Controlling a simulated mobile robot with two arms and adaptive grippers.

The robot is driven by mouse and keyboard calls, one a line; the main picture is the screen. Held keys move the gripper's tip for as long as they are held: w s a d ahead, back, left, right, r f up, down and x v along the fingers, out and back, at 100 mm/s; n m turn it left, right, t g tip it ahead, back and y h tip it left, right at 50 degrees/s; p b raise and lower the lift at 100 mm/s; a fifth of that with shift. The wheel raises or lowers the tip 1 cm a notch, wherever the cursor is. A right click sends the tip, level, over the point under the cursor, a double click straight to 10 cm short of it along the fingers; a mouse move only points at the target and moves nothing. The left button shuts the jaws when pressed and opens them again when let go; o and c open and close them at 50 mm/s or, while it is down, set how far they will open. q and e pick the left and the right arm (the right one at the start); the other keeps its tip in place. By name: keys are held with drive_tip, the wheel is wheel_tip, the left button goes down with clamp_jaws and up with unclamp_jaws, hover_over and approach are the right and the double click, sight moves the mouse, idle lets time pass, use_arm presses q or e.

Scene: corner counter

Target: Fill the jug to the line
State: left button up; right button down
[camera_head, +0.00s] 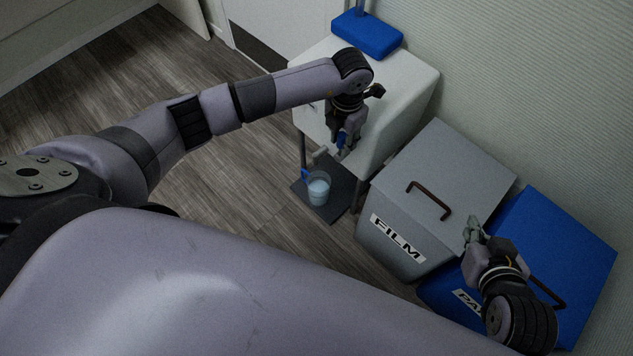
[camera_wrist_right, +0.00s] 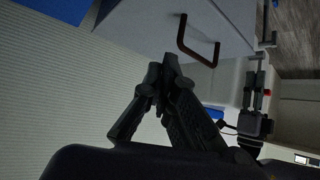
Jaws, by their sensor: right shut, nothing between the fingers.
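A clear jug (camera_head: 318,193) with a blue handle stands upright on a dark platform (camera_head: 338,203) beside the white dispenser box (camera_head: 408,82). It holds something pale; its line and exact level are too small to read. My left gripper (camera_head: 343,146) is above the jug at the dispenser's front edge, around or beside a small blue part. Whether it grips that part cannot be told. My right gripper (camera_head: 470,230) is shut and empty above the grey and blue bins. Its closed fingertips show in the right wrist view (camera_wrist_right: 166,68).
A grey bin labelled FILM (camera_head: 440,165) with a brown handle stands right of the dispenser. A blue bin (camera_head: 565,235), its label partly hidden, adjoins it. A blue block (camera_head: 367,35) sits on the dispenser's top. Wooden floor at left is clear.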

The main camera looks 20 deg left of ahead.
use_arm(q)
drive_tip(key=shift+s+d, duration=0.2)
drive_tip(key=shift+d, duration=0.3)
use_arm(e)
drive_tip(key=shift+s+d+f+g, duration=0.1)
drive_tip(key=shift+s+f+g, duration=0.2)
drive_tip(key=shift+s, duration=0.05)
use_arm(q)
drive_tip(key=shift+d, duration=0.25)
use_arm(e)
drive_tip(key=shift+s+d+f, duration=0.1)
drive_tip(key=shift+s+f, duration=0.1)
drive_tip(key=shift+s, duration=0.1)
use_arm(q)
drive_tip(key=shift+s+d, duration=0.1)
use_arm(e)
drive_tip(key=shift+s, duration=0.1)
use_arm(q)
drive_tip(key=shift+d, duration=0.15)
use_arm(e)
drive_tip(key=shift+s+f+g, duration=0.2)
drive_tip(key=shift+g, duration=0.1)
use_arm(q)
drive_tip(key=shift+a, duration=0.45)
use_arm(e)
drive_tip(key=shift+w+r, duration=0.4)
drive_tip(key=shift+w, duration=0.1)
drive_tip(key=shift+s+f, duration=0.35)
drive_tip(key=shift+w+r, duration=0.3)
idle(3.9)
